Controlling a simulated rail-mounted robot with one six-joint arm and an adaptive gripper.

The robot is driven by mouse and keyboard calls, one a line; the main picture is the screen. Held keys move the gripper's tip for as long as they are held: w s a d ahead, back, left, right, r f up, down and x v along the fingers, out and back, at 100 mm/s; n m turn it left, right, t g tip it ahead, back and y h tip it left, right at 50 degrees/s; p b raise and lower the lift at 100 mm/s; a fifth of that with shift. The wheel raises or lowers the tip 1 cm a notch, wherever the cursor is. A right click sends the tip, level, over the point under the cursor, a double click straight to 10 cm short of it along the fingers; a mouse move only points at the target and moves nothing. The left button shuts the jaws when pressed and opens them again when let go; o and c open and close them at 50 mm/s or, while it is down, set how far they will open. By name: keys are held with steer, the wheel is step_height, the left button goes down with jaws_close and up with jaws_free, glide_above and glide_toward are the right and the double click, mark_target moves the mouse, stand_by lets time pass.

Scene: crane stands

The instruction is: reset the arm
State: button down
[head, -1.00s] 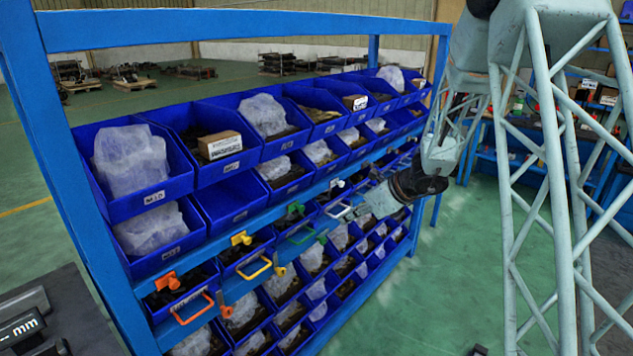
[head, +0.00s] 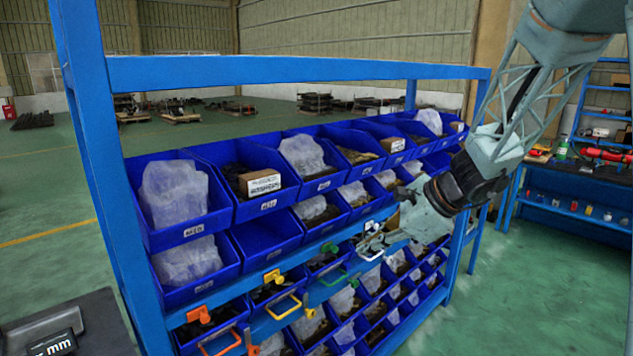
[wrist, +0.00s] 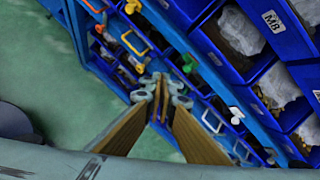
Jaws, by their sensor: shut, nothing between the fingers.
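My gripper (head: 374,241) is at the end of my arm, right of centre in the head view, in front of the blue shelf rack (head: 300,72). Its fingers are shut and empty, and they also show in the wrist view (wrist: 162,88). Near it on the rack's front are a white handle (head: 372,254) and a green handle (head: 334,278). A yellow handle (head: 284,306) and an orange handle (head: 221,342) are further left. In the wrist view the white handle (wrist: 211,118) is right of the fingers and the yellow handle (wrist: 134,42) is above them; contact cannot be told.
The rack holds rows of blue bins (head: 270,232), many with clear bags or boxes. A blue workbench (head: 570,190) with tools stands at the right. Green floor (head: 530,290) lies open between rack and bench. Pallets (head: 180,112) stand far behind.

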steer(key=s+a+r+n+g+h, duration=0.1)
steer(key=s+r+n, duration=0.4)
steer(key=s, duration=0.7)
steer(key=s+a+r+n+g+h, duration=0.1)
steer(key=s+r+n, duration=0.5)
steer(key=s, duration=0.6)
steer(key=s+d+n+h, duration=0.2)
steer(key=s+d+n, duration=0.2)
steer(key=s, duration=0.7)
steer(key=s+d+r+n+t+h, duration=0.1)
steer(key=s+d+n, duration=0.3)
steer(key=s, duration=0.6)
steer(key=shift+s+d+r+n+h, duration=0.15)
steer(key=shift+s+d+n+h, duration=0.2)
steer(key=shift+d+h, duration=0.65)
